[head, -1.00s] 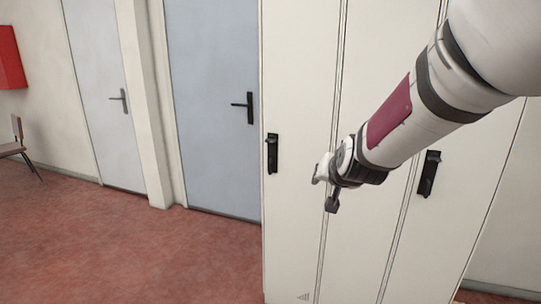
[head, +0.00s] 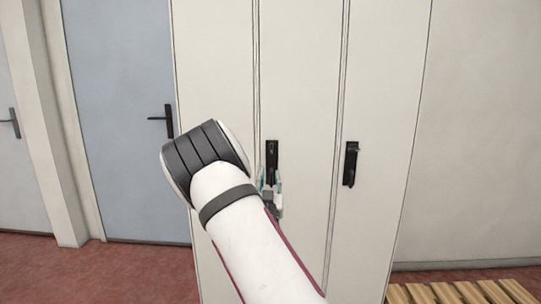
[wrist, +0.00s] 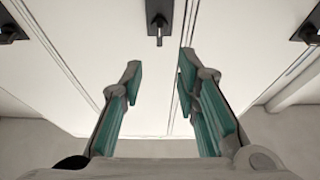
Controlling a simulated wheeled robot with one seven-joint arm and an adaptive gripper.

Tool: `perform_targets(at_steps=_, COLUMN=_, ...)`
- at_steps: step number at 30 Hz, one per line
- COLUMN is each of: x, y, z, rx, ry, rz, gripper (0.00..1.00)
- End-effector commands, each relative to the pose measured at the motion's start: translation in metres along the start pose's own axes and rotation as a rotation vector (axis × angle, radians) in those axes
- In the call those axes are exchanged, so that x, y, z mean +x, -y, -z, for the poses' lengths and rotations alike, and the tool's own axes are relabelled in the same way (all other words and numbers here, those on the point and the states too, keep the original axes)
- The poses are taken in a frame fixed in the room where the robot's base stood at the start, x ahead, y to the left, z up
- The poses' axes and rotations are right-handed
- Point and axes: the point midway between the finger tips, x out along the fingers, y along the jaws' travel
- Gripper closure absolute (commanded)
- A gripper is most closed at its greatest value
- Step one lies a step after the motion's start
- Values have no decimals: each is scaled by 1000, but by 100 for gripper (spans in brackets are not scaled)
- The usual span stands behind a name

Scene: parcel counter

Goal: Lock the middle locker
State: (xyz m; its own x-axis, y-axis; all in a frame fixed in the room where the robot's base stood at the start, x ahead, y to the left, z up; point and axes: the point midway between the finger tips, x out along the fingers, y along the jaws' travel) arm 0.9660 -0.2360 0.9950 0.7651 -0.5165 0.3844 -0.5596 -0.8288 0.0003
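The middle locker (head: 300,90) is a tall off-white door, and it looks closed. Its black lock handle (head: 272,155) is upright on the door. In the wrist view the same black handle (wrist: 158,15) is at the top centre, with a small part sticking out toward me. My gripper (wrist: 160,66) is open and empty, its teal-padded fingers apart. The handle lies ahead of the fingertips, roughly in line with the gap. In the head view my gripper (head: 271,190) is just below the handle and partly hidden by my arm.
The right locker (head: 385,90) has its own black handle (head: 351,163). The left locker (head: 215,70) is partly covered by my arm; its handle shows in the wrist view (wrist: 10,30). A slatted wooden bench (head: 460,292) is at the lower right. A blue door (head: 115,90) is left.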

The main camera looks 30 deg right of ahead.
Motion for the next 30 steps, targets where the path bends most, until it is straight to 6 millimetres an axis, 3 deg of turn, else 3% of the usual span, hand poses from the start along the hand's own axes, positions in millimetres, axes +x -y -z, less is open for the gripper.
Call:
perform_targets(at_steps=5, x=21, y=-1, z=1, rx=-1, ry=-3, rz=0, gripper=71)
perform_targets(at_steps=21, x=118, y=-1, z=0, rx=0, ry=0, rz=0, gripper=71)
perform_targets(at_steps=30, x=135, y=-1, z=0, rx=-1, ry=2, rz=0, gripper=71)
